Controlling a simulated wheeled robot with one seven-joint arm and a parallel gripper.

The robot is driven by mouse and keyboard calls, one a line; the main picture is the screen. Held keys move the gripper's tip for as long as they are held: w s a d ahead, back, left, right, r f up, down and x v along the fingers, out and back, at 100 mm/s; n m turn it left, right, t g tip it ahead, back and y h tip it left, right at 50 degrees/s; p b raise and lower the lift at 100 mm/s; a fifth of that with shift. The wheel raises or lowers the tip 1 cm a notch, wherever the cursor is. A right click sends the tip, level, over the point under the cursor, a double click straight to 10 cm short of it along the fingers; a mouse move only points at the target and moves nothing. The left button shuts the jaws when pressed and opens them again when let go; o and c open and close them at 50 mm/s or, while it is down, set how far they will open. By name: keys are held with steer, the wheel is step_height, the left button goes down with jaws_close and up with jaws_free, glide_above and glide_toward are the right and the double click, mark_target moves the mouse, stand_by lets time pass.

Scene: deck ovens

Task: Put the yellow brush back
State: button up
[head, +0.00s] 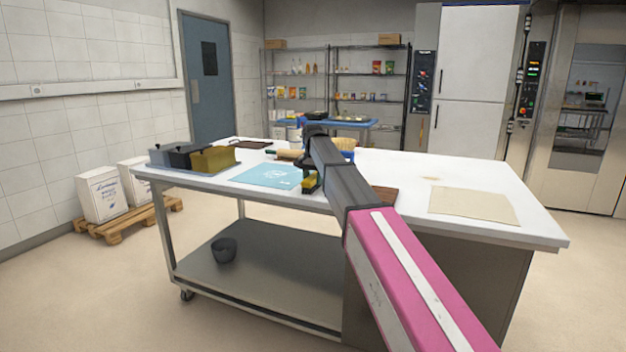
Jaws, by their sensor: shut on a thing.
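My gripper (307,172) is over the near edge of the white worktop, at the right side of a light blue mat (268,176). It is shut on a small yellow thing (310,184), which looks like the yellow brush. Only a small yellow part shows under the dark fingers; the rest is hidden by my gripper and arm. I cannot tell whether it touches the worktop.
Grey, black and yellow box-shaped things (213,159) stand on a tray at the worktop's left end. A beige sheet (474,205) lies at right. A dark bowl (224,250) sits on the lower shelf.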

mark_target(313, 176)
steer(key=o, duration=1)
steer(key=shift+o, duration=0.2)
step_height(313, 176, up, 12)
steer(key=shift+r, duration=0.15)
